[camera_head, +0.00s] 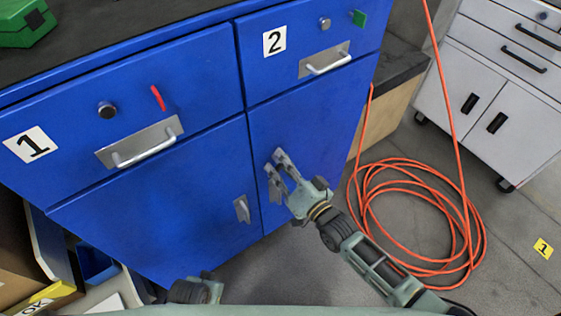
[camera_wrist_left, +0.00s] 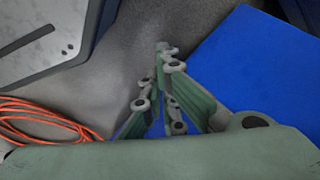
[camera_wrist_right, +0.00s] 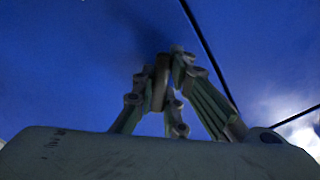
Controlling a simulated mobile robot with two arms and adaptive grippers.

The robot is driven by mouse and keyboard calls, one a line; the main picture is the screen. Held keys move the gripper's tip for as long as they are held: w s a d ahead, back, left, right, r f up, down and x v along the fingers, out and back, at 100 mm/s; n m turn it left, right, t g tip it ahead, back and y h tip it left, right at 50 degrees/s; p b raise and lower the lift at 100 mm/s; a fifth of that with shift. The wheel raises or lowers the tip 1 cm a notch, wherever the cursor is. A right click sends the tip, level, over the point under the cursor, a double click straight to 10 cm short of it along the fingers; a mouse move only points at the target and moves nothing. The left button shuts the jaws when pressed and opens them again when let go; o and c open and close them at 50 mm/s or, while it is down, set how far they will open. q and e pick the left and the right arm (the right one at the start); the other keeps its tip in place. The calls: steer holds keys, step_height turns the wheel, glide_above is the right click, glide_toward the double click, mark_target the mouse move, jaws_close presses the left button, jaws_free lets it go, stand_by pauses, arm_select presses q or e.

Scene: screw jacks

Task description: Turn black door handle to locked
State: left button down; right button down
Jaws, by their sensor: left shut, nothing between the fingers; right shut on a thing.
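The blue cabinet (camera_head: 170,215) has a door under drawer 1 and another under drawer 2. My right gripper (camera_head: 276,163) is at the door under drawer 2, near its left edge. It is shut on a dark door handle (camera_wrist_right: 161,82), which shows between the fingertips in the right wrist view; the fingers largely hide it in the head view. Another small door handle (camera_head: 242,209) sits on the left door, upright on a grey plate. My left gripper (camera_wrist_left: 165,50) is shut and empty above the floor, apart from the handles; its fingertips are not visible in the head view.
An orange hose (camera_head: 415,210) lies coiled on the floor right of the cabinet. A white cabinet (camera_head: 500,90) with black handles stands at the back right. Boxes and bins (camera_head: 95,262) crowd the lower left. Drawer pulls (camera_head: 145,150) stick out above the doors.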

steer(key=n, duration=0.3)
steer(key=shift+n+p, duration=0.4)
arm_select(q)
steer(key=s+f, duration=0.2)
steer(key=f, duration=0.1)
steer(key=s+f, duration=0.1)
steer(key=shift+s+a+f+p, duration=0.2)
steer(key=shift+a+p, duration=0.05)
steer(key=shift+p, duration=0.1)
arm_select(e)
steer(key=n, duration=0.4)
arm_select(q)
steer(key=shift+s+f, duration=0.15)
steer(key=shift+f, duration=0.05)
arm_select(e)
steer(key=shift+n, duration=0.3)
steer(key=c, duration=1.8)
jaws_free()
steer(key=shift+o, duration=0.2)
